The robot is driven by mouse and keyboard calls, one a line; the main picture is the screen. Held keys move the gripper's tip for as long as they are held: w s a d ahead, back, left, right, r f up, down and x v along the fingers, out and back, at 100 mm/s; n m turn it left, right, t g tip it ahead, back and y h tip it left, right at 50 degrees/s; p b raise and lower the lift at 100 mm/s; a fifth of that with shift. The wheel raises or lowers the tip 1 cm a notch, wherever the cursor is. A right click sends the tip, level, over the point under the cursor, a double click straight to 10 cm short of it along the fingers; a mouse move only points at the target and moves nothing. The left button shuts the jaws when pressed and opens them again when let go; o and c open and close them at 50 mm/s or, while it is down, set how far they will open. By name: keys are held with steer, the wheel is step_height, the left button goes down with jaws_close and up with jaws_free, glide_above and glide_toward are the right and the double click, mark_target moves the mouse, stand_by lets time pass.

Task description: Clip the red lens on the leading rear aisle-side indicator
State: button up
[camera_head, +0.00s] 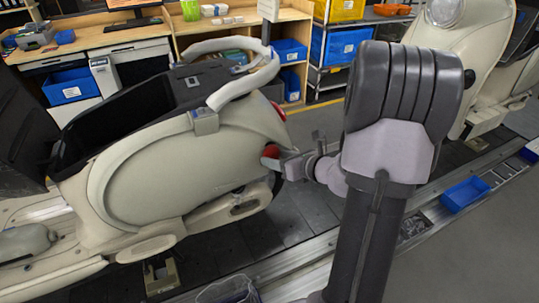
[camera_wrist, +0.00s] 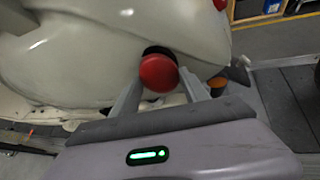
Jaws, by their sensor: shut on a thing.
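The cream scooter (camera_head: 150,180) stands on the slat conveyor with its rear end toward my arm. My gripper (camera_head: 284,160) is at its rear side and is shut on a round red lens (camera_head: 269,151). In the wrist view the red lens (camera_wrist: 158,73) sits between the two fingertips of my gripper (camera_wrist: 160,90). A dark round opening (camera_wrist: 157,50) in the body shows just behind and above the lens. The lens overlaps it in view; I cannot tell whether they touch. Part of the opening is hidden by the lens.
Another red light (camera_head: 279,111) is on the scooter's tail. An orange piece (camera_wrist: 217,83) is right of my fingers. A second scooter (camera_head: 460,40) stands at the right. A blue bin (camera_head: 465,193) lies along the conveyor edge. Shelves and a workbench (camera_head: 110,37) stand behind.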

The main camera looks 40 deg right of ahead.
steer(key=shift+w, duration=0.1)
steer(key=shift+w, duration=0.15)
steer(key=o, duration=1.4)
steer(key=p+v, duration=0.5)
steer(key=v, duration=1.2)
steer(key=shift+r+p, duration=0.1)
steer(key=shift+p, duration=0.2)
